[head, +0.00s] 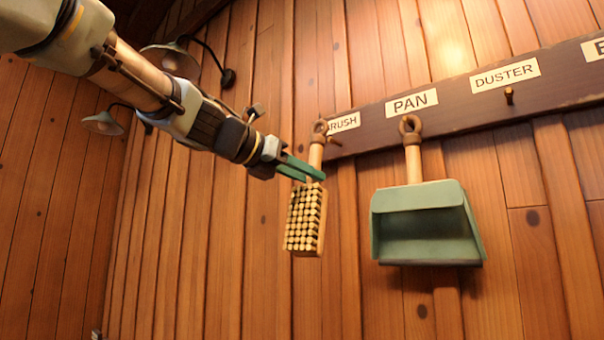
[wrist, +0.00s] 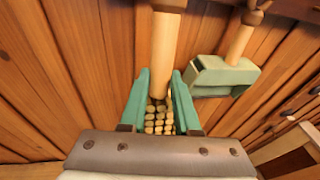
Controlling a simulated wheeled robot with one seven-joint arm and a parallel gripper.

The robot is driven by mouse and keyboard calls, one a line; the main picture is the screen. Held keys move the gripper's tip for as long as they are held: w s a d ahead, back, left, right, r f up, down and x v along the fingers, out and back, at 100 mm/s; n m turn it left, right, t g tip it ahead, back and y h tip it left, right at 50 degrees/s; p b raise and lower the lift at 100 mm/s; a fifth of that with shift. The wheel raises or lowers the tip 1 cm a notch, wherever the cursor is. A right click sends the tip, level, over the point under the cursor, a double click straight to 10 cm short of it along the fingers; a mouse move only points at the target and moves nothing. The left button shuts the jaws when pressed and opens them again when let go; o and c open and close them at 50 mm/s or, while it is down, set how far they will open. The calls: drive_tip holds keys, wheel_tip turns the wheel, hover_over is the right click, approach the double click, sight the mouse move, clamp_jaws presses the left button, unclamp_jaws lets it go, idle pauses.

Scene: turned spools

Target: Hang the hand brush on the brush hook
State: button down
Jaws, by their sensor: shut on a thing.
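The hand brush (head: 304,222) hangs upright below my gripper (head: 313,174), with its block of pale bristles facing out. My gripper's green fingers are shut on its wooden handle (head: 316,155), just above the block. In the wrist view the handle (wrist: 163,50) rises between the fingers (wrist: 166,88), and the bristles show below. The ring (head: 319,127) at the handle's top is in front of the left end of the board, partly covering the BRUSH label. The brush hook (head: 334,142), a wooden peg, shows just right of the ring. The ring appears beside the peg, not around it.
A dark board (head: 455,103) on the plank wall carries labelled pegs. A green dustpan (head: 425,222) hangs from the PAN peg, close right of the brush; it also shows in the wrist view (wrist: 222,75). The DUSTER peg (head: 509,95) is bare. Wall lamps (head: 172,60) are behind my arm.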

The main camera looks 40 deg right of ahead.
drive_tip(key=w+x, duration=0.1)
drive_tip(key=x, duration=0.5)
drive_tip(key=shift+w+d, duration=0.2)
drive_tip(key=shift+d, duration=0.05)
idle(0.6)
idle(0.5)
drive_tip(key=c, duration=0.6)
unclamp_jaws()
drive_tip(key=shift+f, duration=0.1)
drive_tip(key=shift+o, duration=0.2)
drive_tip(key=shift+a, duration=0.1)
drive_tip(key=b+v, duration=0.2)
drive_tip(key=v, duration=0.8)
drive_tip(key=shift+a, duration=0.3)
